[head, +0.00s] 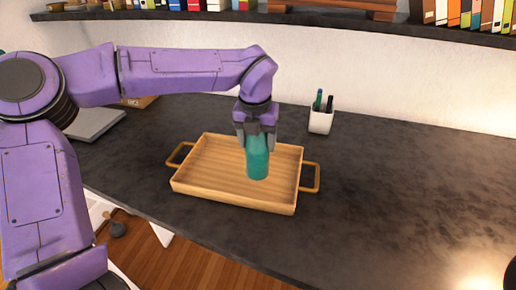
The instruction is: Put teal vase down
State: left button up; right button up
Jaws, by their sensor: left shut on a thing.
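The teal vase (257,163) is upright in the head view, over the right part of the wooden tray (202,191). My left gripper (256,136) points down and is shut on the vase's upper part, hiding its top. The vase's base appears within the tray's rim; I cannot tell whether it touches the tray floor. The tray is otherwise empty and has a handle at each end. My right gripper is not in view.
The tray lies on a dark desk (400,190). A white cup with pens (320,121) stands behind the tray at right. A grey laptop-like object (97,124) lies at left. A bookshelf (300,20) runs along the wall above. The desk's right side is clear.

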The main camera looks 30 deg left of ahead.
aim_at(258, 153)
pick_arm(q)
jog(key=f, duration=0.1)
jog(key=w+f, duration=0.1)
jog(key=f, duration=0.3)
jog(key=shift+w+a, duration=0.35)
jog(key=shift+s, duration=0.1)
jog(key=shift+f, duration=0.25)
jog(key=o, duration=1.6)
jog(key=shift+c, duration=0.2)
notch_tip(258, 153, up, 12)
jog(key=s, duration=0.1)
jog(key=shift+s+d+r, duration=0.2)
jog(key=shift+s+d, duration=0.1)
jog(key=shift+s, duration=0.05)
